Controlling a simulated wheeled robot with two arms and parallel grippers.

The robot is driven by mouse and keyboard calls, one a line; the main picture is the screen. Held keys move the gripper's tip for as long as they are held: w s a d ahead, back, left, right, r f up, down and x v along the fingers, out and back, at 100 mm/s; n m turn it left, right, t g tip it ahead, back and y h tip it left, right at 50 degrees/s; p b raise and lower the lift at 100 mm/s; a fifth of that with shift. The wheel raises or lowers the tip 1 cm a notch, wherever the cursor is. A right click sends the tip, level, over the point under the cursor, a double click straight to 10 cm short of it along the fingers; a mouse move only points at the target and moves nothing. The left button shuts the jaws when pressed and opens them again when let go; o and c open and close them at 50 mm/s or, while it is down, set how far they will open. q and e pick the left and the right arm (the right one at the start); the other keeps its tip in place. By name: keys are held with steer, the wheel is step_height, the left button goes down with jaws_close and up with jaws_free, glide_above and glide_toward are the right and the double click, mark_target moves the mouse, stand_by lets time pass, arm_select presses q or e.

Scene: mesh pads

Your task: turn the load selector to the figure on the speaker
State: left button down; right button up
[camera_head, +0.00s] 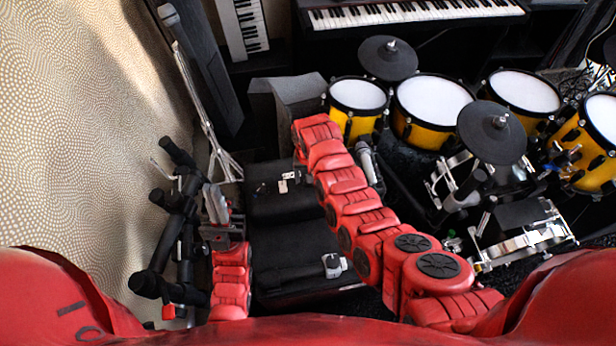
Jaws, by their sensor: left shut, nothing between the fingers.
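Black speaker-like boxes (290,240) stand in the middle, below and left of my right arm. One has a small silver fitting (284,186) on its upper part, and another silver fitting (334,264) sits lower down. I cannot tell whether either is the load selector, and no figures are readable. My left gripper (214,196) is grey, shut and empty, just left of the black boxes and apart from the silver fittings. My red right arm reaches up across the middle; its gripper is not visible beyond the last red link.
A black stand (171,232) is close left of my left gripper. A microphone stand (205,115) rises behind it. Yellow drums (432,98) and cymbals (491,131) crowd the right. A keyboard (415,12) is at the back. A patterned wall (80,130) bounds the left.

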step_height(320, 180, up, 17)
steer(key=p, duration=0.6)
steer(key=shift+r, duration=0.2)
steer(key=shift+a, duration=0.1)
